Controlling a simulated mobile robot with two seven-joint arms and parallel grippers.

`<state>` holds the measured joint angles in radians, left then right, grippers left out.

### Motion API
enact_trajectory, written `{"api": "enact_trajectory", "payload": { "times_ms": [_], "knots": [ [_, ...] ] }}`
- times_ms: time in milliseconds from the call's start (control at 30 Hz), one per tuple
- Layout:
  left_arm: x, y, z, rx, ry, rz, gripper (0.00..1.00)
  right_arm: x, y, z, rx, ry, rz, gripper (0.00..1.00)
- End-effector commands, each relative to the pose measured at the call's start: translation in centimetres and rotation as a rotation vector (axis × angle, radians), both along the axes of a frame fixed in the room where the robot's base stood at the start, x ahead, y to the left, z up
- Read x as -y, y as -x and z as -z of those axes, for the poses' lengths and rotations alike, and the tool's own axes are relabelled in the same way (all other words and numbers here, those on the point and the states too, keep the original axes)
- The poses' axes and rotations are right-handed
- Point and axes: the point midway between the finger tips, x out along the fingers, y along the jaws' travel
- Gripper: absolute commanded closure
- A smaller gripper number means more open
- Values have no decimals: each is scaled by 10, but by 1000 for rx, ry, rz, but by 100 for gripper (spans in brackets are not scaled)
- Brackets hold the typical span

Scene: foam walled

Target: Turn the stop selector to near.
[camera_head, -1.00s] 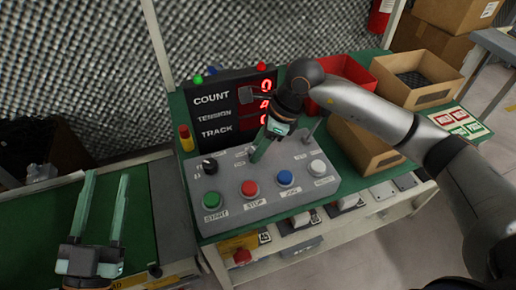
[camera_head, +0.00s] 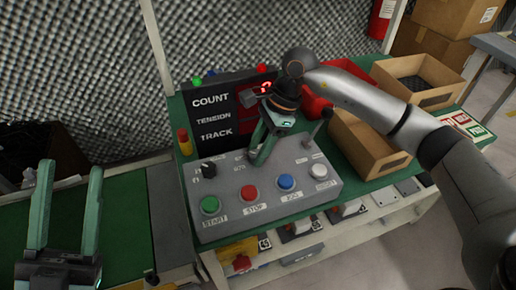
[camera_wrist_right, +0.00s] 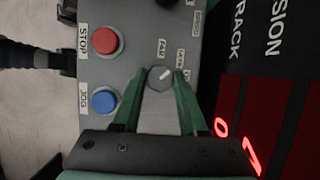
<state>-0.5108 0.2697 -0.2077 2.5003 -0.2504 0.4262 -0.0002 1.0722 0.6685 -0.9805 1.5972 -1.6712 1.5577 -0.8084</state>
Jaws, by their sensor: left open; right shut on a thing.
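The stop selector (camera_wrist_right: 159,79) is a small round grey knob with a white pointer line, seen in the right wrist view. Its pointer slants to the upper right there, toward small labels I cannot read surely; one above the knob looks like FAR. My right gripper (camera_wrist_right: 160,76) is shut on the selector, one green finger on each side. In the head view the right gripper (camera_head: 258,160) stands on the grey control panel (camera_head: 225,185) and hides the selector. My left gripper (camera_head: 70,168) is open and empty over the green surface at the left.
The panel carries a black knob (camera_head: 208,170), a green button (camera_head: 210,205), a red button (camera_head: 249,193), a blue button (camera_head: 286,182), a white button (camera_head: 319,171) and a lever (camera_head: 322,125). A display board (camera_head: 215,118) stands behind. Bins (camera_head: 365,145) lie to the right.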

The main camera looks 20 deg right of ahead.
Motion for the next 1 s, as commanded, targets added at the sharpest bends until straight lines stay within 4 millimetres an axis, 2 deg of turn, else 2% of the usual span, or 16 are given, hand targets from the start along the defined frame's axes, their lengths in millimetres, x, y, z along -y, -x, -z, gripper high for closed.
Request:
{"api": "enact_trajectory", "payload": {
  "times_ms": [233, 267, 500, 767, 900, 1000],
  "knots": [
    [0, 0, 0, 1, 0, 0, 50, 0, 0, -1, 2, 1, 1, 100],
    [0, 0, 0, 1, 0, 0, 50, 0, 0, -1, 2, 1, 1, 56],
    [0, 0, 0, 0, 1, 1, 50, 0, 0, 0, 1, 1, 1, 29],
    [0, 0, 0, -1, 0, 0, 50, 0, 0, -1, 1, 1, 1, 28],
    [-1, -3, 0, -18, 2, -3, 50, 4, -1, -9, 2, 1, 2, 28],
    [-3, -19, 19, -113, 0, -23, 50, 9, -1, -23, 2, 1, 3, 28]
  ]
}}
